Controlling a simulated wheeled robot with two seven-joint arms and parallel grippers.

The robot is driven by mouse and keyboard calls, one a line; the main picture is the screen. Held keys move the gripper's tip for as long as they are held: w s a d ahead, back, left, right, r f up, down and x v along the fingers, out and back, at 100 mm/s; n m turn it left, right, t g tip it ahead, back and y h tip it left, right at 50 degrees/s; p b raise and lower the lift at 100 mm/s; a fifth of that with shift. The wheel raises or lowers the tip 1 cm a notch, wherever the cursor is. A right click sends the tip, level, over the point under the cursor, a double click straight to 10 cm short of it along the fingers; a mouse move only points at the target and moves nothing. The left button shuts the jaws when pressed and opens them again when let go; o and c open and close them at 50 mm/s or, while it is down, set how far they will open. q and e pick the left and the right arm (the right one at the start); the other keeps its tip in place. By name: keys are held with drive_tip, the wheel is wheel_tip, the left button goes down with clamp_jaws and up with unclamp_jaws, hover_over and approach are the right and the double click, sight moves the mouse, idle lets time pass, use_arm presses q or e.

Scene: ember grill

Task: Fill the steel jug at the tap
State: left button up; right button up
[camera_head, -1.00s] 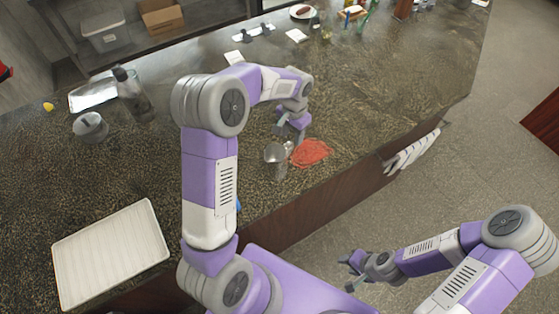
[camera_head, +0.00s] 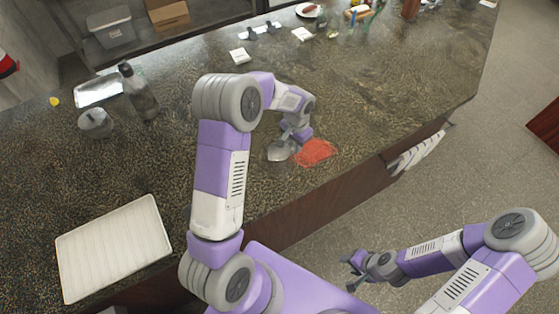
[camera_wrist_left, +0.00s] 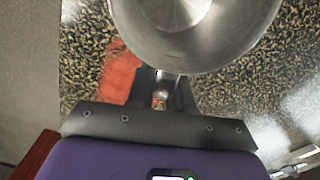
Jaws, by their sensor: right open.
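The steel jug (camera_head: 281,151) is near the counter's front edge, left of a red cloth (camera_head: 316,152). In the left wrist view the jug (camera_wrist_left: 200,40) fills the top, and its handle (camera_wrist_left: 162,92) lies between the dark fingers. My left gripper (camera_head: 291,141) is shut on the handle; the arm partly hides it in the head view. I cannot tell whether the jug's base touches the counter. My right gripper (camera_head: 350,266) is open and empty over the floor, in front of the counter. No tap can be made out.
A pale tray (camera_head: 113,250) lies at the counter's left front. A metal pot (camera_head: 95,123), a dark bottle (camera_head: 139,94) and a steel tray (camera_head: 98,90) stand farther back. Dishes and bottles stand at the far end. White cloths (camera_head: 416,151) hang off the front. The counter's middle right is clear.

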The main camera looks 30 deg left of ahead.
use_arm(q)
clamp_jaws()
wheel_tip(320, 180, up, 10)
drive_tip(key=shift+r, duration=0.1)
idle(0.4)
